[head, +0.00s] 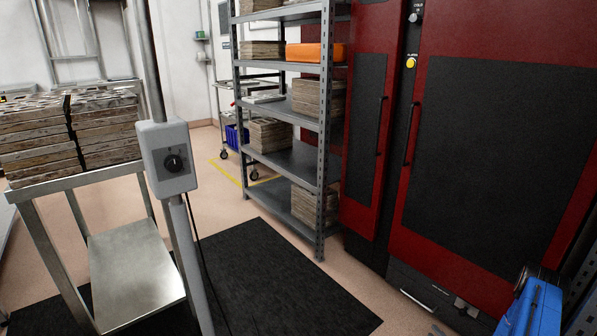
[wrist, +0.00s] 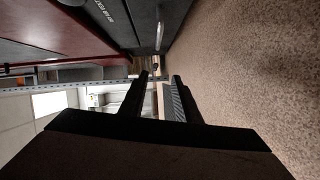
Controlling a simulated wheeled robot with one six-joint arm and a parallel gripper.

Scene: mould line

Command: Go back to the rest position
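My gripper (wrist: 159,78) shows in the wrist view, with its two dark fingers apart and a clear gap between them. Nothing is held in it. The wrist view is turned on its side, with the red cabinet (wrist: 60,30) at the upper left and the speckled floor (wrist: 250,70) at the right. I cannot make out my gripper in the head view.
A grey shelf rack (head: 290,165) with stacked boards stands by the red cabinet (head: 475,255). At left are a metal table (head: 75,182) with wooden stacks and a post with a grey switch box (head: 168,157). A black mat (head: 270,275) lies on the floor between.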

